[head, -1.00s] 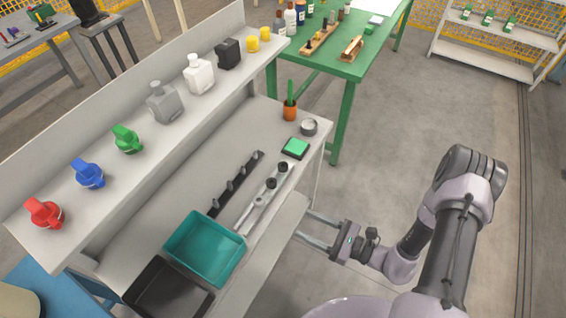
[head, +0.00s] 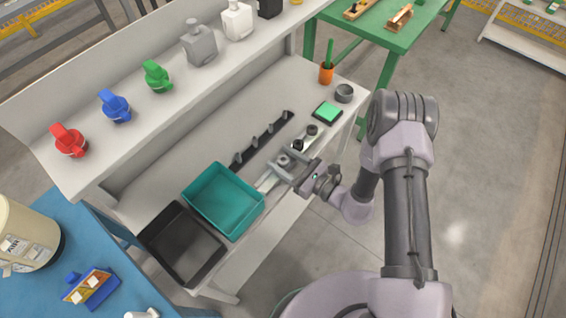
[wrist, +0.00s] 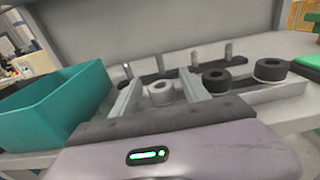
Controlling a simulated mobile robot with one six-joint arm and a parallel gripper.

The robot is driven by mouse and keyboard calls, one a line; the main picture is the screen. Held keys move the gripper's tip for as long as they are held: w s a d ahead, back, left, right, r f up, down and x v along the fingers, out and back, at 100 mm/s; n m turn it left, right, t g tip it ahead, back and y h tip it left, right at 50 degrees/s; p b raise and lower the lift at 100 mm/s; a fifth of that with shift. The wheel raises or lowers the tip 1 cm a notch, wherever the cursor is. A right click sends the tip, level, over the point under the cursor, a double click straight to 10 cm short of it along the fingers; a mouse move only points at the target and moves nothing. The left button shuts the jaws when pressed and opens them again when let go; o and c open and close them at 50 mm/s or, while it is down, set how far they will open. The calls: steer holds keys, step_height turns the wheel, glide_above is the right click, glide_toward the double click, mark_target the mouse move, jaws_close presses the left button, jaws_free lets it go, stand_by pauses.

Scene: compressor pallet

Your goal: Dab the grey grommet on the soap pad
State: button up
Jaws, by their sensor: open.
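The light grey grommet (wrist: 160,93) sits on the pale rail, between my gripper's (wrist: 160,80) spread fingers in the wrist view. In the head view my open gripper (head: 279,162) is at the near end of the row, with the grey grommet (head: 284,160) partly hidden by the fingers. I cannot tell if either finger touches it. Two dark grommets, one (wrist: 216,82) beside the right finger and one (wrist: 270,70) farther right, stand on the same rail. The soap pad (head: 327,112), green in a black tray, lies beyond the row on the bench.
A dark rail with several upright pegs (head: 262,140) runs behind the grommets. A teal bin (head: 222,200) is close on the left, beside a black tray (head: 182,243). A grey ring-shaped dish (head: 344,93) and an orange cup (head: 326,74) stand past the pad.

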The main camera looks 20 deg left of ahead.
jaws_close()
